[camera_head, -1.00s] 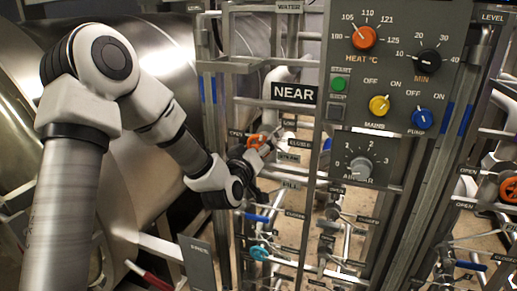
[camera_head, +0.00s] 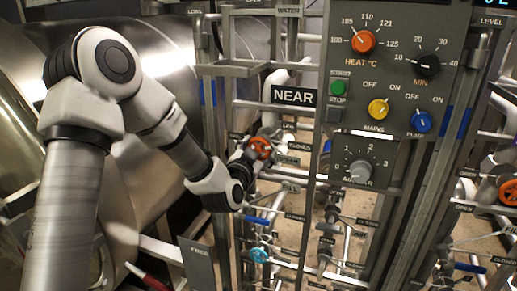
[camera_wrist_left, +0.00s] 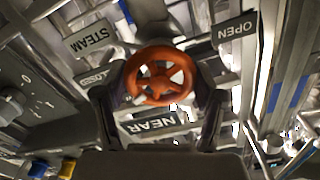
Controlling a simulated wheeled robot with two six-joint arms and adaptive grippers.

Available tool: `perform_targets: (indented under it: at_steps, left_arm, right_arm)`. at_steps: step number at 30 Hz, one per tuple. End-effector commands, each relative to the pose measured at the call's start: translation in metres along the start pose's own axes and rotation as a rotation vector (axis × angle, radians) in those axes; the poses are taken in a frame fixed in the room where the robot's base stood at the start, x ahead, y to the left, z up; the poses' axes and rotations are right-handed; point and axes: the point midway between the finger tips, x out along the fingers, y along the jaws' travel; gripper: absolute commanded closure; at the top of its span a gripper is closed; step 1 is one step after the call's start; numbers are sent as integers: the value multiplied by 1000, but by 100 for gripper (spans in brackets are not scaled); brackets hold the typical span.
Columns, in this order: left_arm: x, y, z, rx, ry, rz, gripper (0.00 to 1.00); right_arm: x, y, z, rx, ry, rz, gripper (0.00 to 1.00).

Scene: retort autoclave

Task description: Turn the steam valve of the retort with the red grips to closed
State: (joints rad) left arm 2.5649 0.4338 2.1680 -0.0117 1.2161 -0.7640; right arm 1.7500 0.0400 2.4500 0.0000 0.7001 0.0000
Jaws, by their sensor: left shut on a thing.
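The orange-red steam handwheel (camera_head: 260,147) is on the pipe rack left of the control panel. In the left wrist view the wheel (camera_wrist_left: 160,72) faces me, with a STEAM plate (camera_wrist_left: 90,40) at upper left, an OPEN plate (camera_wrist_left: 237,31) at upper right and a partly covered CLOSED plate (camera_wrist_left: 96,79) at left. My left gripper (camera_head: 249,156) is at the wheel. Its dark fingers (camera_wrist_left: 161,88) sit on both sides of the rim, shut on it. A red grip (camera_head: 150,278) shows at the bottom left of the head view. My right gripper is not in view.
A NEAR sign (camera_head: 293,95) hangs beside the control panel (camera_head: 395,95) with its knobs. A blue lever (camera_head: 257,220) and a cyan wheel (camera_head: 259,255) sit below. Another orange wheel (camera_head: 510,191) is at far right. Pipes crowd the space around my gripper.

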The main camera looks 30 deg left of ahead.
Motion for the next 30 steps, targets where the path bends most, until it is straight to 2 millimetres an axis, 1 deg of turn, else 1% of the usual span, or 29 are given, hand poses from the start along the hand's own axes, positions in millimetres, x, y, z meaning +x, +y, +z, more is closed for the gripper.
perform_targets:
  at_steps: [1, 6, 15, 21, 30]
  left_arm:
    - [-1, 2, 2, 39, -8, 5, 65]
    - [-1, 2, 2, 178, -8, 6, 65]
    - [-1, 2, 3, 341, -7, 6, 65]
    - [-1, 2, 3, 386, -7, 7, 65]
    - [-1, 2, 3, 395, -7, 7, 65]
  right_arm:
    - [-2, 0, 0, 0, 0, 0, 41]
    - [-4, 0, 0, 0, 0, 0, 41]
    - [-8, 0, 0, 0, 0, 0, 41]
    - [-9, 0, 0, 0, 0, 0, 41]
    - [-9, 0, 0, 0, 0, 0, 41]
